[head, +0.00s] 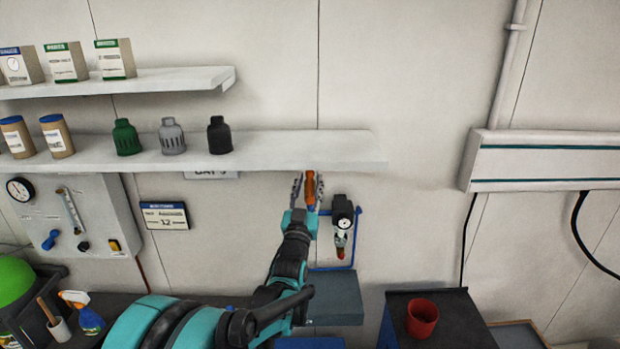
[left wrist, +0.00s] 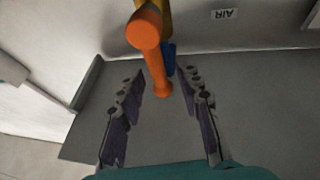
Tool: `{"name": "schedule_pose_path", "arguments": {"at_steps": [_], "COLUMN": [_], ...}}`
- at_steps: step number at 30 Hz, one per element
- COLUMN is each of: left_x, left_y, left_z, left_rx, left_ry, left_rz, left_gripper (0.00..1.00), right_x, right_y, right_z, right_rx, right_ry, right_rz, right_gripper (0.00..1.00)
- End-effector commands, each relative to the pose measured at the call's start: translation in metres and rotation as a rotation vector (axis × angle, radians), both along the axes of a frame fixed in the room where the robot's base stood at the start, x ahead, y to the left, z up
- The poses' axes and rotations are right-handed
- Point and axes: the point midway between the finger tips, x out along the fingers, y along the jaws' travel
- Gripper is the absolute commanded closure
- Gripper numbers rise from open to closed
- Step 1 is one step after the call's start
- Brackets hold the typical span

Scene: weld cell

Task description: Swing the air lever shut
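The orange air lever (head: 310,188) shows at the wall below the lower shelf, beside a black gauge unit. In the left wrist view the lever (left wrist: 148,38) reaches from a yellow fitting (left wrist: 158,8) at the top down between my fingers. My left gripper (head: 308,193) is open, with one finger on each side of the lever. In the left wrist view its fingers (left wrist: 161,76) stand apart with a visible gap to the lever on both sides. My right gripper is not in view.
The lower shelf (head: 300,150) runs just above my left gripper. The gauge unit (head: 343,212) and blue pipe (head: 357,240) are close on its right. A red cup (head: 422,318) stands on a dark cabinet (head: 398,303). An AIR label (left wrist: 224,14) shows in the left wrist view.

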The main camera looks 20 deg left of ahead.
Motion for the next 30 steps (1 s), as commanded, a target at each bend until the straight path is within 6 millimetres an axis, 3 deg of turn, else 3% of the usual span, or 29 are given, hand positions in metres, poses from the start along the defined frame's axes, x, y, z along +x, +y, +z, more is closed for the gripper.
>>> {"name": "schedule_pose_path", "arguments": {"at_steps": [5, 13, 17, 30], "left_x": [0.0128, 0.0142, 0.0141, 0.013], "left_y": [0.0034, 0.0036, 0.0036, 0.0053], "left_z": [0.0058, 0.0063, 0.0062, 0.0057], "left_rx": [0.0, 0.0, 0.0, -0.034], "left_ry": [0.001, 0.001, 0.001, -0.017], "left_rz": [0.0, 0.0, 0.0, 0.0], "left_gripper": [0.65, 0.65, 0.99, 1.0], "right_x": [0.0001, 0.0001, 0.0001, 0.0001], "right_y": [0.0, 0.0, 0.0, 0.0], "right_z": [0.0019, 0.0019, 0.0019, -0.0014], "right_rx": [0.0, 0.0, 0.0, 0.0], "right_ry": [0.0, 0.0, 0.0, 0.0], "right_rz": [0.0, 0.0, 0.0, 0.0], "right_gripper": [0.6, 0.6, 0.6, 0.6]}}
